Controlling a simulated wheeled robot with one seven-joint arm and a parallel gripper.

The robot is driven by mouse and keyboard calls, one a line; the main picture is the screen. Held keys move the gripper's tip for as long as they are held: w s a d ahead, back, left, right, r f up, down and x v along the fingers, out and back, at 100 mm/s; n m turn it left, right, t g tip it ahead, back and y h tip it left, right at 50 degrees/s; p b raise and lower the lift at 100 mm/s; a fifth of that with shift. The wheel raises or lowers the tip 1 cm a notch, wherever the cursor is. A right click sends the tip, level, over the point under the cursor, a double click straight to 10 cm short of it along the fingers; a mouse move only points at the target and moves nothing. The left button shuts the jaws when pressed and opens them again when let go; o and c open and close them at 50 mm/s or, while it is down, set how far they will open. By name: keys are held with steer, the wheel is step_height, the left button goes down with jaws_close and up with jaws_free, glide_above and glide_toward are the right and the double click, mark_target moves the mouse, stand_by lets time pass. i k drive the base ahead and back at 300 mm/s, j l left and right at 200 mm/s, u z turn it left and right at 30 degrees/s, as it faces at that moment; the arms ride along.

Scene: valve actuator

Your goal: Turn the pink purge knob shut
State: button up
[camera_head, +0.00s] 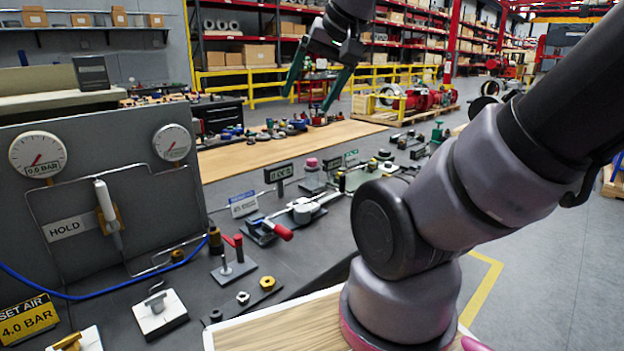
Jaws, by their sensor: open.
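A small pink knob (311,162) stands on the dark bench near the middle of the view, behind a small black display. I take it for the purge knob, though no label on it can be read. Its turned position is too small to tell. My gripper (306,102) hangs above and beyond the knob in the picture, at the top middle. Its two green fingers are spread apart, point down and have nothing between them. The gripper is clear of the knob.
A grey panel with two gauges (38,154) stands at the left. Small displays crowd the knob. Yellow rails (262,86) and shelves stand behind. My arm covers the right side.

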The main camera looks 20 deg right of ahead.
mark_target(311, 162)
steer(key=i+l+u, duration=0.1)
steer(key=l+u, duration=0.2)
steer(key=l, duration=0.5)
steer(key=l+u, duration=0.3)
steer(key=l, duration=0.45)
